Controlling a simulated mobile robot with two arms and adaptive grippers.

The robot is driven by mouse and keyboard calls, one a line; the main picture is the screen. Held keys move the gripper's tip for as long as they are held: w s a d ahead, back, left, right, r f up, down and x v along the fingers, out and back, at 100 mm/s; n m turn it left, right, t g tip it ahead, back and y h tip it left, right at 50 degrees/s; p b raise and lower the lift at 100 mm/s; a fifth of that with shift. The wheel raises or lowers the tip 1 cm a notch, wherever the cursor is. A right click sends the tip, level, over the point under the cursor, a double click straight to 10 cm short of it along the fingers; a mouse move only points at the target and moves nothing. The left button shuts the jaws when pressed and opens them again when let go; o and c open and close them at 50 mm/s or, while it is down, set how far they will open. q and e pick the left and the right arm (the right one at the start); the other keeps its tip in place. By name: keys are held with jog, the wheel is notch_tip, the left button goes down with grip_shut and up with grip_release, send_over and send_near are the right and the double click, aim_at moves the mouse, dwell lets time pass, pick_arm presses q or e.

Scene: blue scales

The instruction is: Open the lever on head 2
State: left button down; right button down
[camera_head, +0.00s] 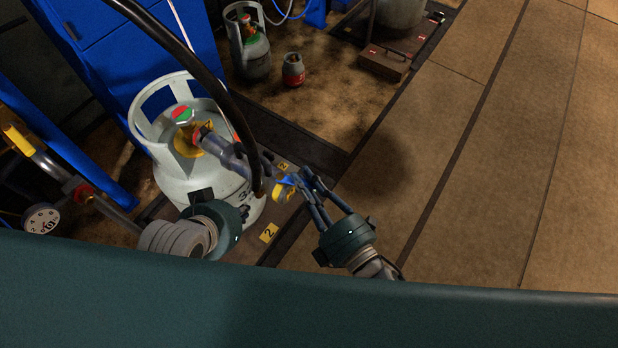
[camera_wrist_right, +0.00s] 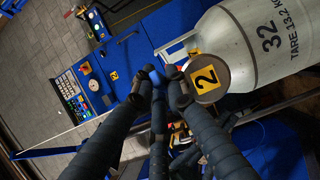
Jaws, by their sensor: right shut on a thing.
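The grey filling head (camera_head: 222,148) sits at the valve of a white gas cylinder (camera_head: 185,182), its outer end towards my right gripper. In the right wrist view, a round end with a yellow "2" label (camera_wrist_right: 207,78) is close beside my fingers. My right gripper (camera_head: 303,180) is shut on a blue lever (camera_head: 287,181), which also shows between the fingertips in the right wrist view (camera_wrist_right: 154,74). My left gripper (camera_head: 222,202) is low in front of the cylinder, apart from the lever; its fingers are mostly hidden.
A thick black hose (camera_head: 205,72) crosses in front of the cylinder. A dial gauge (camera_head: 41,218) and a yellow-ended handle (camera_head: 18,140) are at the left. Behind stand a blue cabinet (camera_head: 110,50), a small red-and-grey cylinder (camera_head: 293,70) and a brown box (camera_head: 385,62). The floor at the right is clear.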

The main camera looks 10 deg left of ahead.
jog(key=shift+d, duration=0.1)
jog(key=c, duration=2)
grip_release()
jog(key=shift+s, duration=0.1)
jog(key=v, duration=1.2)
